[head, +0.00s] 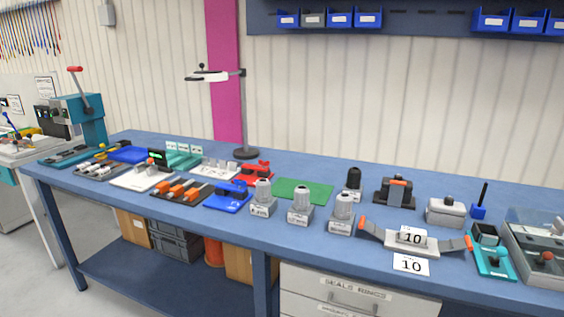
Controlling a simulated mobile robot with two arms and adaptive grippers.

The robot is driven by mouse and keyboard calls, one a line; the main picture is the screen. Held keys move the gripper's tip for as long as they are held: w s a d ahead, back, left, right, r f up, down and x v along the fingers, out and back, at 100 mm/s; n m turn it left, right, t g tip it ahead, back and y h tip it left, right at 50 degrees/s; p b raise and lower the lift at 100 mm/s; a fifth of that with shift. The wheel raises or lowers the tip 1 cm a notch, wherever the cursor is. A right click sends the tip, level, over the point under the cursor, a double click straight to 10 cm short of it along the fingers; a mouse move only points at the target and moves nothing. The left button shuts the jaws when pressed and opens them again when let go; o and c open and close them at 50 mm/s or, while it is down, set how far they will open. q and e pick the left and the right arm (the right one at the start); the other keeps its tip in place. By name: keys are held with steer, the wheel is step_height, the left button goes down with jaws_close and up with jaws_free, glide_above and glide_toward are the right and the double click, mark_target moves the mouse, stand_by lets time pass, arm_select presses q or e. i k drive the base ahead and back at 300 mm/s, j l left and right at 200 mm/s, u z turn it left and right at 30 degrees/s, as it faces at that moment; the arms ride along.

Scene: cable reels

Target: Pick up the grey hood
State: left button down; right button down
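Several hood-shaped parts stand upright on small labelled blocks near the middle of the blue bench. Three are grey: a left one (262,190), a middle one (300,197) and a right one (343,205). Their block labels are too small to read, so I cannot tell which one is meant by the grey hood. A black hood-like part (354,178) stands behind the right grey one. Neither of my grippers is in view.
The blue bench (150,206) is crowded. A stand with orange ends (408,242) is right.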

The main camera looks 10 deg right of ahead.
mark_target(446, 213)
steer(key=z, duration=1.4)
